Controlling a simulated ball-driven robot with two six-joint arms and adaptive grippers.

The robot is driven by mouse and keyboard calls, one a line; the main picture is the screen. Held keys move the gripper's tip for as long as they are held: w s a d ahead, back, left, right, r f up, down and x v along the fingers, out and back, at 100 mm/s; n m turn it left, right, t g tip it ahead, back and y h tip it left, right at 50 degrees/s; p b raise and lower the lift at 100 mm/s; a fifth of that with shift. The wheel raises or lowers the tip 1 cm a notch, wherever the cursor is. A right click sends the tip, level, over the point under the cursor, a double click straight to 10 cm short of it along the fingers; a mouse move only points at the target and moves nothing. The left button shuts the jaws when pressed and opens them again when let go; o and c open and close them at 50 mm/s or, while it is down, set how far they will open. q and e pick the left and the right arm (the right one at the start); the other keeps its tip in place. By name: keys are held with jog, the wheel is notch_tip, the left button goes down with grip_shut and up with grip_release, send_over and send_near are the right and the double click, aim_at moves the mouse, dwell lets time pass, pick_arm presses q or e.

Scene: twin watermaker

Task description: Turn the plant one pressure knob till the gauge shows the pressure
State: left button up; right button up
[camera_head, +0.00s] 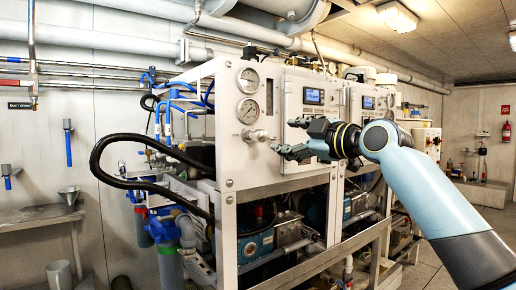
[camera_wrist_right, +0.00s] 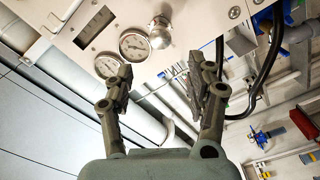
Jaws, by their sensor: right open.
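The pressure knob (camera_head: 257,135), a small round metal knob, sticks out of the white front panel of the near plant unit. In the right wrist view it is a shiny silver knob (camera_wrist_right: 160,32) beyond the fingertips. Two round white-faced gauges, an upper one (camera_head: 249,77) and a lower one (camera_head: 248,111), sit above it; their readings are too small to tell. My right gripper (camera_head: 284,137) is open, to the right of the knob and apart from it. In the right wrist view its two fingers (camera_wrist_right: 160,72) are spread with nothing between them. My left gripper is not in view.
A blue-lit display (camera_head: 313,96) is on the panel right of the gauges. A second unit with its own display (camera_head: 368,102) stands behind. A thick black hose (camera_head: 98,160) loops out at the left. Pumps and pipes fill the frame below.

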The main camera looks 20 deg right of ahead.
aim_at(262, 136)
jog(key=x, duration=0.4)
jog(key=shift+w+r, duration=0.1)
jog(key=shift+w, duration=0.05)
jog(key=x, duration=0.5)
jog(key=shift+w+a+p, duration=0.1)
jog(key=shift+w+p, duration=0.2)
jog(key=shift+p, duration=0.05)
jog(key=shift+w+a, duration=0.2)
jog(key=shift+w, duration=0.15)
jog(key=shift+f, duration=0.25)
jog(key=shift+c, duration=1.3)
grip_shut()
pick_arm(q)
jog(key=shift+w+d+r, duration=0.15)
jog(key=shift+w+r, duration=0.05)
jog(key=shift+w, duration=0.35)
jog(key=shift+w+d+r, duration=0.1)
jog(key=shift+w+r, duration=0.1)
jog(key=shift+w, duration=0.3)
